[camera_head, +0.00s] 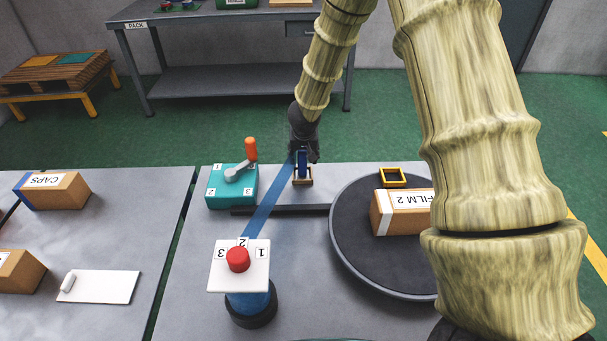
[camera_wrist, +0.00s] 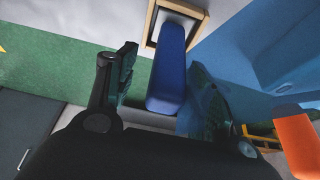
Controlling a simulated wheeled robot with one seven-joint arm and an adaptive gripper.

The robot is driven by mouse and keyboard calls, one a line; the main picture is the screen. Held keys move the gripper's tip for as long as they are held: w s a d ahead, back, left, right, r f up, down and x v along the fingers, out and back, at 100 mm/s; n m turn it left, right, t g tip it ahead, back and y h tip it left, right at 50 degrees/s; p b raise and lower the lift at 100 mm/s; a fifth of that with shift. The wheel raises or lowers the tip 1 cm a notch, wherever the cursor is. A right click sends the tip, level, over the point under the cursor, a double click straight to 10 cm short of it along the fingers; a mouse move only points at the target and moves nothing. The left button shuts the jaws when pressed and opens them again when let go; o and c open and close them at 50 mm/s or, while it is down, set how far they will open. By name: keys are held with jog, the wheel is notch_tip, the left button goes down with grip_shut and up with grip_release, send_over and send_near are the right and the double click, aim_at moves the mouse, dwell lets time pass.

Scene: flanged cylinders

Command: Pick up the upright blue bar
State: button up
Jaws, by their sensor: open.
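The upright blue bar (camera_head: 302,164) stands in a small wooden holder (camera_head: 302,182) near the back edge of the grey table. In the wrist view the blue bar (camera_wrist: 168,68) rises from the light wooden frame of the holder (camera_wrist: 151,24). My gripper (camera_head: 303,155) is at the bar's top in the head view. In the wrist view my gripper (camera_wrist: 162,92) is open, with one dark finger on each side of the bar. The left finger is clear of the bar; the right one looks close to it, and I cannot tell whether it touches.
A teal box (camera_head: 232,186) with an orange-tipped lever (camera_head: 250,150) stands just left of the holder. A dark turntable (camera_head: 350,240) carries a FILM 2 box (camera_head: 400,212) and a yellow frame (camera_head: 393,177) at right. A red-knobbed post (camera_head: 238,259) stands in front.

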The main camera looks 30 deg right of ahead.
jog(key=shift+w+f, duration=0.55)
jog(key=shift+f, duration=0.05)
jog(key=c, duration=0.6)
jog(key=shift+s+r, duration=0.1)
jog(key=c, duration=0.4)
jog(key=shift+s+r, duration=0.15)
jog(key=shift+s, duration=0.05)
grip_shut()
jog(key=shift+w, duration=0.1)
notch_tip(320, 180, up, 10)
jog(key=p, duration=0.4)
jog(key=shift+a, duration=0.1)
